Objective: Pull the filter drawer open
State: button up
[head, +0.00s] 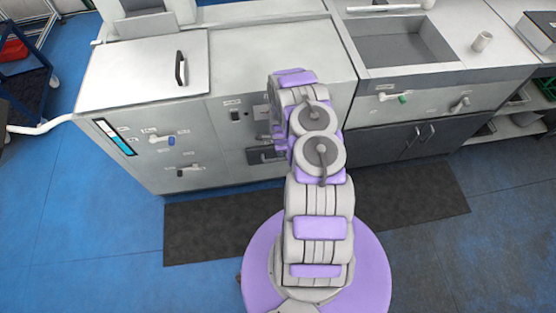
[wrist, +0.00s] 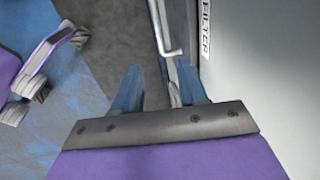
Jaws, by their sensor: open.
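The filter drawer shows in the wrist view as a narrow metal front with a pale bar handle (wrist: 170,50), beside a vertical FILTER label (wrist: 206,30) on the grey machine front. My gripper (wrist: 159,68) is open, with its two blue fingers pointing at the drawer. The handle lies just beyond the fingertips, nearer the right finger; I cannot tell whether they touch. In the head view the drawer area (head: 262,155) is a dark slot low on the machine front, partly hidden by my arm. The gripper is mostly hidden there too.
The grey machine (head: 160,130) has a lid with a black handle (head: 180,68) and several small levers on its front. A sink counter (head: 400,80) stands to the right. A dark mat (head: 215,230) lies on the blue floor before them. Open floor extends in front.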

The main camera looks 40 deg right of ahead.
aim_at(276, 159)
jog(key=f+b, duration=0.2)
jog(key=f, duration=0.2)
jog(key=w+f+b, duration=0.1)
jog(key=f, duration=0.3)
jog(key=w+f+b, duration=0.1)
jog(key=f+b, duration=0.1)
jog(key=f, duration=0.2)
jog(key=shift+w+d+b, duration=0.1)
jog(key=shift+d+b, duration=0.25)
jog(key=shift+d, duration=0.05)
jog(key=shift+w+a+f, duration=0.2)
jog(key=shift+a+f, duration=0.2)
jog(key=shift+a, duration=0.2)
jog(key=shift+d+f, duration=0.25)
jog(key=shift+d, duration=0.35)
jog(key=shift+c, duration=0.2)
jog(key=c, duration=0.3)
jog(key=shift+a+r, duration=0.2)
jog(key=shift+a, duration=0.25)
grip_shut()
jog(key=shift+d, duration=0.1)
jog(key=shift+d, duration=0.1)
